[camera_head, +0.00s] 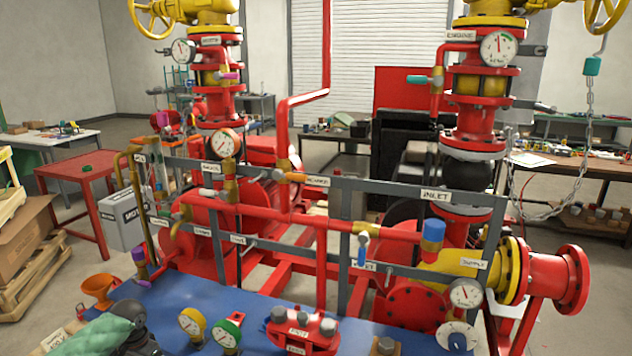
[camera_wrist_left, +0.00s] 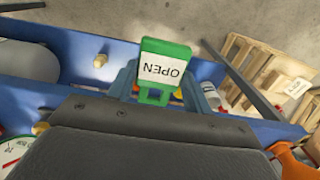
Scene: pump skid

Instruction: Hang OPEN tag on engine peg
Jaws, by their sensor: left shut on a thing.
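The OPEN tag (camera_wrist_left: 161,68) is a green plate with a white label, its lettering upside down in the left wrist view. My left gripper (camera_wrist_left: 160,93) is shut on its lower end, with a blue-grey finger on each side. The tag is in the air, apart from any peg. In the head view I cannot make out the tag or these fingers. An ENGINE label (camera_head: 461,35) is on the red pipework at upper right in the head view. I cannot pick out its peg for certain. My right gripper is in neither view.
A grey frame (camera_head: 346,222) with labels and red pipes stands behind the blue bench (camera_head: 255,300). An orange funnel (camera_head: 98,288), gauges (camera_head: 192,325) and a green quilted item (camera_head: 95,335) are at the front left. Floor shows at the left.

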